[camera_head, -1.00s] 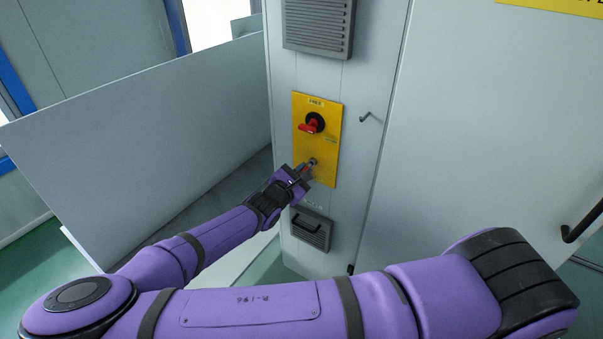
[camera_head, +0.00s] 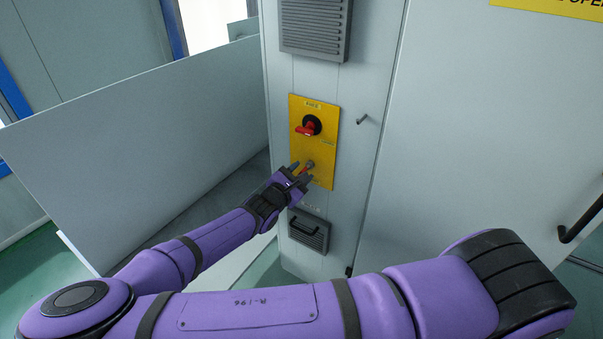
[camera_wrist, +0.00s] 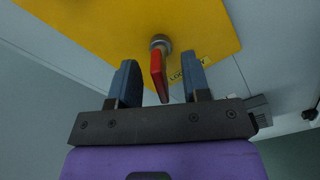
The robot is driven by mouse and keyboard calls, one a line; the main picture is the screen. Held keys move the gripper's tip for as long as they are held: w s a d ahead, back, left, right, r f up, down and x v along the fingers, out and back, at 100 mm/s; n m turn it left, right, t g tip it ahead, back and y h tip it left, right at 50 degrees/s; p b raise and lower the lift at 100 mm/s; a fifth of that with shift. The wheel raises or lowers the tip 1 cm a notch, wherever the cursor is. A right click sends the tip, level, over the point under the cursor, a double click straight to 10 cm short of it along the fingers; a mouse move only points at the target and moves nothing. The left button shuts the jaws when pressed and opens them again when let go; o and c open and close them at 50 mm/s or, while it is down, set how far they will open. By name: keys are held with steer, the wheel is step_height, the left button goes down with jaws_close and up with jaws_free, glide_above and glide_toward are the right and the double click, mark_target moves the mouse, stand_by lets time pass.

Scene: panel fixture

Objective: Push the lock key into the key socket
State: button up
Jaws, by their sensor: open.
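The red lock key (camera_wrist: 158,75) sits with its far end at the round grey key socket (camera_wrist: 160,43) on the yellow panel (camera_wrist: 120,28). How deep it sits I cannot tell. My gripper (camera_wrist: 160,78) is open, with one dark finger on each side of the key and gaps visible between. In the head view, my gripper (camera_head: 299,171) is at the lower part of the yellow panel (camera_head: 325,150), just below the socket (camera_head: 309,164). The key (camera_head: 303,171) shows only as a small red bit between the fingers.
A red rotary switch handle (camera_head: 307,129) on a black base is above the socket. A grey vent (camera_head: 316,25) is above the panel, and a black handle (camera_head: 305,228) below it. A small hook-like handle (camera_head: 362,119) is to the right.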

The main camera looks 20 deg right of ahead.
steer(key=v, duration=1)
steer(key=s+d+r+m+g+y, duration=0.35)
steer(key=d+m+g, duration=0.25)
steer(key=m+g, duration=0.25)
steer(key=s+d+r+m+y, duration=0.2)
steer(key=s+r+m+y, duration=0.15)
steer(key=r, duration=0.45)
steer(key=s+d+r+m+y, duration=0.2)
steer(key=s+d+r+y, duration=0.15)
steer(key=r, duration=0.45)
steer(key=s+d+r+m+y, duration=0.2)
steer(key=s+r+y, duration=0.15)
steer(key=r, duration=0.35)
steer(key=s+r+m+t, duration=0.3)
steer(key=s+r, duration=0.5)
steer(key=s, duration=0.2)
steer(key=shift+s+d+r+y, duration=0.2)
steer(key=shift+d+r+y, duration=0.1)
steer(key=shift+y, duration=0.1)
